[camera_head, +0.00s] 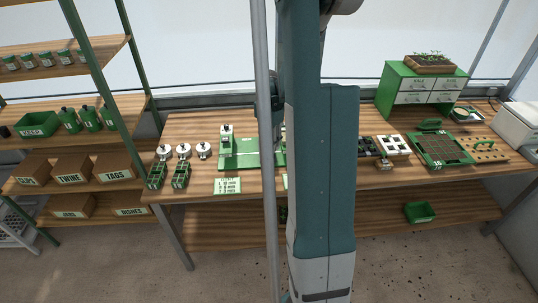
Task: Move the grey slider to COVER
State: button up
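I cannot make out the grey slider or the word COVER in the head view. A green machine with a flat green bed (238,161) stands on the wooden bench, left of my arm. My gripper is not in view; only my large teal arm links show, upright in the middle of the picture.
Right of my arm are a green-framed tray (412,147), a pegged wooden board (485,149) and a green drawer cabinet (386,87). Shelving stands left.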

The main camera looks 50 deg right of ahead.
jog(key=shift+f, duration=3.2)
grip_shut()
